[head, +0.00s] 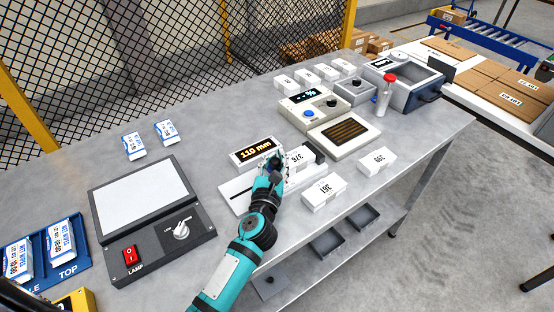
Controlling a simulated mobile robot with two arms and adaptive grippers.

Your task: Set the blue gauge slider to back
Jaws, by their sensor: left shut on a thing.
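The gauge is a pale base plate (234,196) with a dark slot, lying on the grey bench. A display (256,151) behind it reads "110 mm" in orange. My left gripper (274,163) reaches in from the front on a teal arm, at the gauge's right part just in front of the display. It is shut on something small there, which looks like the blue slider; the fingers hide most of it. My right gripper is not in view.
White boxes labelled 376 (299,158), 361 (323,192) and 299 (377,161) lie close right of the gripper. A lamp panel (147,200) with a red switch stands left.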

